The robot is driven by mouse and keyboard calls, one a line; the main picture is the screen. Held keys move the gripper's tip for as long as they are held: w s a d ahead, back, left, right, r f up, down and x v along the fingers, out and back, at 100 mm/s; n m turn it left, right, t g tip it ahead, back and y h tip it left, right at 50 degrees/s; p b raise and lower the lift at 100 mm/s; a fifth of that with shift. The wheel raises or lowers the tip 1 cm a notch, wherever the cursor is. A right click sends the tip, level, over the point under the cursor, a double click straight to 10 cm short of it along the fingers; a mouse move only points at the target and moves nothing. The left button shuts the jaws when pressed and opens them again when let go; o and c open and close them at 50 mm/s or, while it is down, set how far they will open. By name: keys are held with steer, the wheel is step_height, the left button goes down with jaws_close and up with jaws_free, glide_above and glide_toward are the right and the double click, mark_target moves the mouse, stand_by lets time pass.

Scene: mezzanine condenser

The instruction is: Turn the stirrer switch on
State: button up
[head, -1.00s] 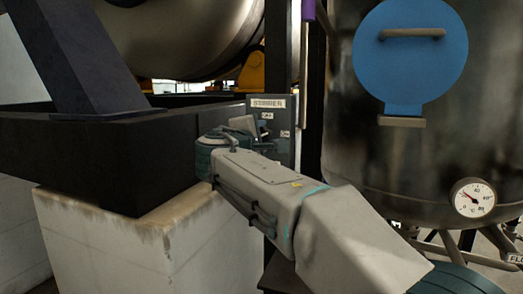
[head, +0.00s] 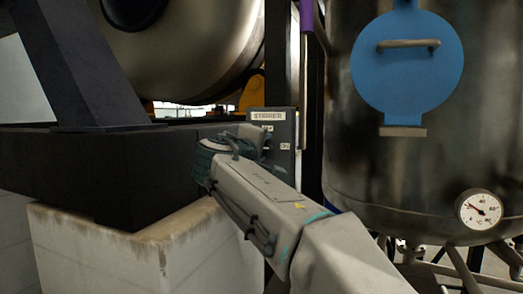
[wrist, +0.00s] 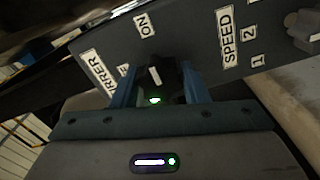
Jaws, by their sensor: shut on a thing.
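The stirrer panel (head: 284,128) is a dark box with a white STIRRER label at its top, behind my arm in the head view. It also fills the top of the wrist view (wrist: 187,45), tilted, with ON, SPEED, 1 and 2 labels. The stirrer switch (wrist: 155,76) is dark with a pale mark and stands between my blue fingers. My gripper (wrist: 158,88) is shut on it, below the ON label. A label at the left finger is partly hidden. In the head view my gripper (head: 266,150) is against the panel, mostly hidden by my wrist.
A speed knob (wrist: 303,28) sits at the panel's right end in the wrist view. A steel tank (head: 350,170) with a blue hatch and a dial gauge (head: 480,209) stands close on the right. A dark beam (head: 150,165) on a pale block (head: 110,243) lies left.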

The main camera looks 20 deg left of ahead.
steer(key=shift+f, duration=0.1)
steer(key=o, duration=1)
steer(key=shift+c, duration=0.2)
steer(key=shift+s, duration=0.1)
steer(key=s, duration=1.3)
steer(key=shift+s+d, duration=0.2)
steer(key=shift+s, duration=0.15)
